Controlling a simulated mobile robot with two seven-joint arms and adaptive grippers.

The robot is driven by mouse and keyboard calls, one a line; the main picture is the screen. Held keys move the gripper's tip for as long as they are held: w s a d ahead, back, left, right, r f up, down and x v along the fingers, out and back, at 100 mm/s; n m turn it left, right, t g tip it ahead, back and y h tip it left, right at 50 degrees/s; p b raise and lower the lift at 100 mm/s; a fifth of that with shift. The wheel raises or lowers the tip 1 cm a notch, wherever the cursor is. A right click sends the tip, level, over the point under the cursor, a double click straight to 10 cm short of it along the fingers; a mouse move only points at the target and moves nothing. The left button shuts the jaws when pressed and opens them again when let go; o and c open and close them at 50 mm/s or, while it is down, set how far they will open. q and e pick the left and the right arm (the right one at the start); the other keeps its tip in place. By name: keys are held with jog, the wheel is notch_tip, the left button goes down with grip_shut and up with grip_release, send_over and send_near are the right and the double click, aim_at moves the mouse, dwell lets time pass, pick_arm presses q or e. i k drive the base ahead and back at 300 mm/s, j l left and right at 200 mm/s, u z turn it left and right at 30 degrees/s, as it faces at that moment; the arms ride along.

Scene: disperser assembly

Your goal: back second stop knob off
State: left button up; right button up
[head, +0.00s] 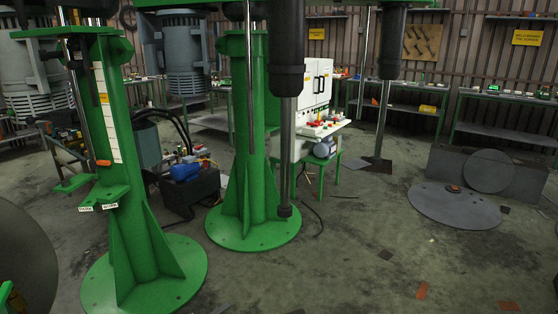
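No part that I can clearly make out as the stop knob shows in the head view. A green disperser stand (125,160) rises at the left, with a white scale (106,110) on its column. A small orange part (103,162) sits beside the scale's lower end. Two small labelled plates (97,207) are on a green bracket below it. A second green stand (240,150) is behind and to the right, with a dark vertical shaft (285,150) in front of it. Neither of my grippers shows.
A white cabinet (318,90) and a bench with colored parts stand behind the second stand. A blue-topped dark pump unit (188,185) and cables lie between the stands. Round metal plates (455,207) rest at the right. Open floor (370,255) spans the front right.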

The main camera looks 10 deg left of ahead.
aim_at(72, 46)
jog(key=i+u, duration=0.2)
jog(key=i, duration=0.25)
jog(key=i+l+u, duration=0.1)
jog(key=i+u, duration=0.15)
jog(key=i, duration=0.25)
jog(key=i+l+u, duration=0.2)
jog(key=i, duration=0.25)
jog(key=i+l+u, duration=0.2)
jog(key=i, duration=0.25)
